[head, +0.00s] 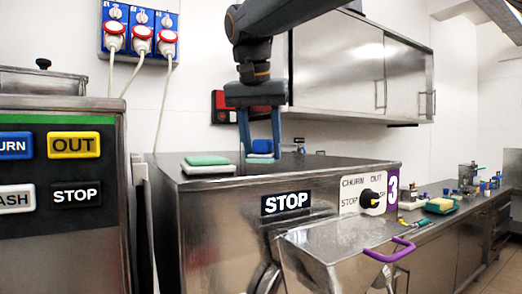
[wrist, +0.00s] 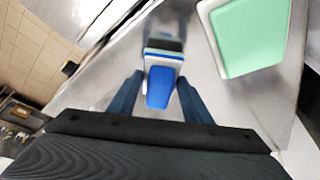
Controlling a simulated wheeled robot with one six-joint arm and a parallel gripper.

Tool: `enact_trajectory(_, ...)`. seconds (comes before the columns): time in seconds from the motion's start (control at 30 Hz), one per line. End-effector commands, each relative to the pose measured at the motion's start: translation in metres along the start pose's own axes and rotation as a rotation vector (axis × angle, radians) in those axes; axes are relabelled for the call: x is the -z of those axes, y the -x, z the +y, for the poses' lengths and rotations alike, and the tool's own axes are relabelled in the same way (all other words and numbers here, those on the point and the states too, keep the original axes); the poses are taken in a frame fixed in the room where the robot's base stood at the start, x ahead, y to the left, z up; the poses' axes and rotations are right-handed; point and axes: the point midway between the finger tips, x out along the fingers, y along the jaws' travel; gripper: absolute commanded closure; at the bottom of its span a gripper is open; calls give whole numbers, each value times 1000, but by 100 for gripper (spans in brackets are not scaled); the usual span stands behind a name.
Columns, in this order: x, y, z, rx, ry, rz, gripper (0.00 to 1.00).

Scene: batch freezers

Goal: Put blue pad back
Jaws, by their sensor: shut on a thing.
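A blue pad (head: 262,146) with a white layer under it is between the fingers of my gripper (head: 261,150), over the steel top of the batch freezer (head: 330,165). In the wrist view the blue pad (wrist: 160,88) shows between the two fingers of my gripper (wrist: 158,85), which is shut on it. I cannot tell whether the pad touches the steel top. A green pad with a white layer (head: 207,160) lies on the same top, to the left of my gripper. The green pad also shows at the upper right of the wrist view (wrist: 250,35).
A sloped steel hopper with a purple handle (head: 390,250) sticks out in front. A black knob (head: 369,199) is on the freezer's right front. Steel wall cabinets (head: 360,70) hang behind. A counter at right (head: 440,220) holds a yellow-green sponge (head: 440,205) and small bottles.

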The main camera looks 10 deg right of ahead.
Motion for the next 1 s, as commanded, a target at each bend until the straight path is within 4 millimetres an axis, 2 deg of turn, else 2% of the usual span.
enact_trajectory(0.13, -5, -11, 0, 0, 1, 0, 76)
enact_trajectory(0.47, -6, -14, 0, 1, 1, 1, 76)
enact_trajectory(0.5, -6, -14, 0, 1, 2, 0, 50)
enact_trajectory(0.6, -6, -14, 0, 1, 1, 0, 36)
enact_trajectory(0.87, -6, -13, 0, 1, 1, 0, 36)
enact_trajectory(1.0, -5, -6, -1, 2, 1, 2, 36)
